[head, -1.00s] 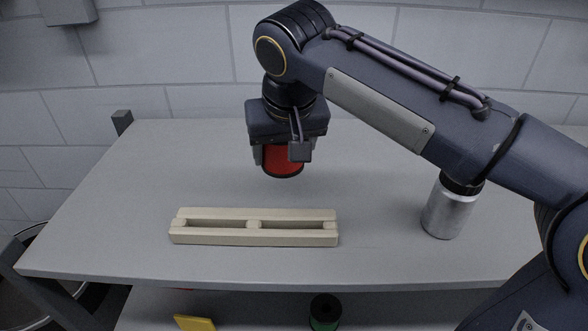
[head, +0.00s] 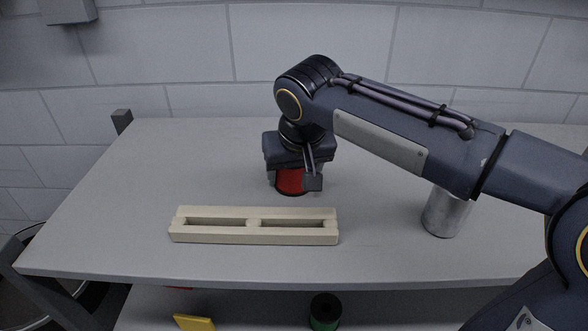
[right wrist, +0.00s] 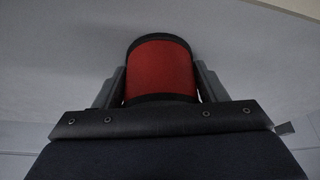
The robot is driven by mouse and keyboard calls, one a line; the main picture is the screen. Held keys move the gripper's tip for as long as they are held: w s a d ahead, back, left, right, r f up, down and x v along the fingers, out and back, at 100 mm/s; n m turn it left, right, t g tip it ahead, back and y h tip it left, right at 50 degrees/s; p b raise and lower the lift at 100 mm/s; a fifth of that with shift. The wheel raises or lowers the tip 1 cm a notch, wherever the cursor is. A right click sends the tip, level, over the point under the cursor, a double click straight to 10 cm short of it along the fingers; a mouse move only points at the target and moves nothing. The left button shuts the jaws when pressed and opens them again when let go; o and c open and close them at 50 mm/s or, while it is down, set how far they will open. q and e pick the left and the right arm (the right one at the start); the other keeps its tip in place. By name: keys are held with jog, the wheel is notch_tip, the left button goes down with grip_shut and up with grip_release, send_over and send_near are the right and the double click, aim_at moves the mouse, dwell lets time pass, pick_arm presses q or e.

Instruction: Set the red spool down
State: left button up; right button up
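The red spool (head: 291,181) has dark rims and stands upright under my right gripper (head: 291,174), behind the cream slotted block on the grey table. In the right wrist view the red spool (right wrist: 160,70) sits between the two fingers, which appear to touch it on both sides. The spool's lower rim is at or very near the tabletop; I cannot tell if it touches. Its top is hidden by the gripper in the head view. My left gripper is not in view.
The cream block (head: 253,238) with two slots lies in front of the spool. A silver canister (head: 446,213) stands to the right, its top hidden by my arm. A green spool (head: 325,312) and a yellow item (head: 194,323) are below the tabletop. The table's left side is clear.

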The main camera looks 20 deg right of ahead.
jog(key=o, duration=0.4)
jog(key=shift+o, duration=0.2)
jog(key=shift+s+r, duration=0.15)
jog(key=shift+r, duration=0.5)
jog(key=v, duration=1.1)
jog(key=shift+p, duration=0.4)
